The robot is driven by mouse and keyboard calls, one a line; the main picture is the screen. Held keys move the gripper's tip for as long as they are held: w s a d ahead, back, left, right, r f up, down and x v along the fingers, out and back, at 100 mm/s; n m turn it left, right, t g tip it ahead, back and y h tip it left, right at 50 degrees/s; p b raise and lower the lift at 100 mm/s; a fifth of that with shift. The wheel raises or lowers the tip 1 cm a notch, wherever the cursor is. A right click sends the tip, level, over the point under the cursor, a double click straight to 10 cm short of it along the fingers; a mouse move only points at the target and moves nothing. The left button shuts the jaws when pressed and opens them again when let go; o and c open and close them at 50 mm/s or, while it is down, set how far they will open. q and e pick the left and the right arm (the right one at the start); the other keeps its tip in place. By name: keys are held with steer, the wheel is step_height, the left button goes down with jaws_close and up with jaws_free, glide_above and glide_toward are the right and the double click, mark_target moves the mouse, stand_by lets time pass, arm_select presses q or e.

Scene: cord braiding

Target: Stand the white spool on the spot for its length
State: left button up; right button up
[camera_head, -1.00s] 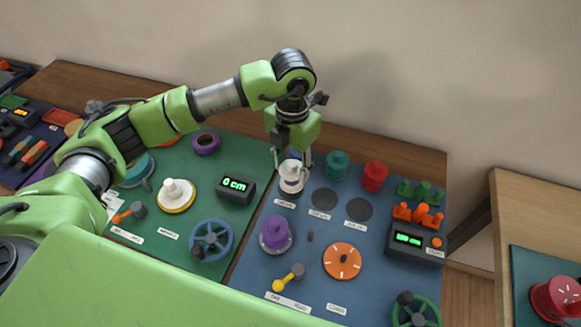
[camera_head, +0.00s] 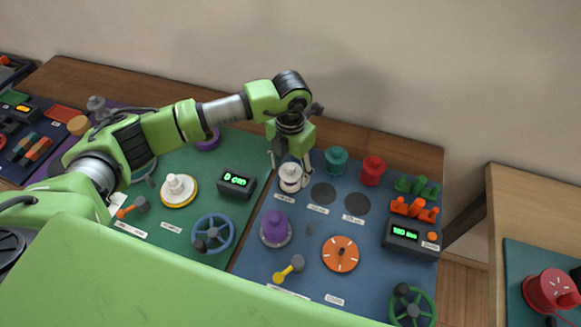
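The white spool (camera_head: 290,178) stands upright at the leftmost of three dark round spots on the blue board, and covers that spot. My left gripper (camera_head: 289,169) points down over it, one finger on each side of the spool, shut on it. Whether the spool's base touches the board is hard to tell. The middle spot (camera_head: 323,193) and the right spot (camera_head: 357,204) are bare, each with a small white label in front, too small to read. My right gripper is not in view.
A teal spool (camera_head: 336,159) and a red spool (camera_head: 372,170) stand behind the spots. A purple spool (camera_head: 276,228), an orange dial (camera_head: 340,254) and a display box (camera_head: 411,238) are nearer. The green board (camera_head: 165,222) lies to the left.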

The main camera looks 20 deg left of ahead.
arm_select(q)
steer(key=shift+r, duration=0.1)
steer(key=shift+r, duration=0.2)
step_height(320, 180, up, 12)
steer(key=b, duration=0.3)
steer(key=shift+f, duration=0.1)
stand_by(0.4)
